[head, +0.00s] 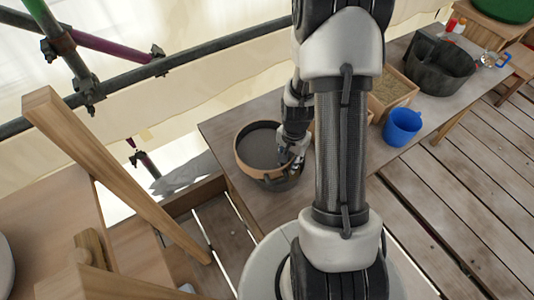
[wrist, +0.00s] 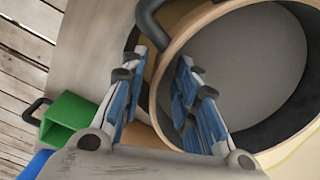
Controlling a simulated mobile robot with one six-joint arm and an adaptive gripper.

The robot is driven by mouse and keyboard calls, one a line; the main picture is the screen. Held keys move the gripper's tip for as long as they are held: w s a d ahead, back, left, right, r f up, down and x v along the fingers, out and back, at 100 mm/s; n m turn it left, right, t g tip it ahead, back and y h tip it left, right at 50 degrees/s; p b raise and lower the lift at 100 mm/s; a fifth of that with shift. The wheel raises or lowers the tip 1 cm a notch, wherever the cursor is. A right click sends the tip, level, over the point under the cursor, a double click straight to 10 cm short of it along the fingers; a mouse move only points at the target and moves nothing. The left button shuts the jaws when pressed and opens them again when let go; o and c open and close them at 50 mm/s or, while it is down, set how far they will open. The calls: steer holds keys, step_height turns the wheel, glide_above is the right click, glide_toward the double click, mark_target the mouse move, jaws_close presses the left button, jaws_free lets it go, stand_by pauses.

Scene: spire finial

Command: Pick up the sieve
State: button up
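The sieve is a round wooden hoop with a grey mesh (head: 262,143), sitting on a dark vessel (head: 283,184) near the left end of the bench. In the wrist view the sieve (wrist: 245,60) fills the upper right. My gripper (head: 292,163) is at the sieve's right side, and in the wrist view its blue-padded fingers (wrist: 165,65) are spread. The sieve's rim wall appears to run between them, one finger outside and one over the inside. A gap shows between the fingertips. Contact with the rim cannot be made out.
A dark curved handle (wrist: 150,22) shows close by the fingertips. The bench (head: 225,130) also holds a wooden tray of grain (head: 392,88), a blue bucket (head: 403,126) and a dark tub (head: 440,68). A green box (wrist: 70,120) shows in the wrist view. A wooden post (head: 110,170) stands left.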

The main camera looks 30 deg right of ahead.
steer(key=shift+c, duration=0.3)
jaws_close()
steer(key=shift+r, duration=0.1)
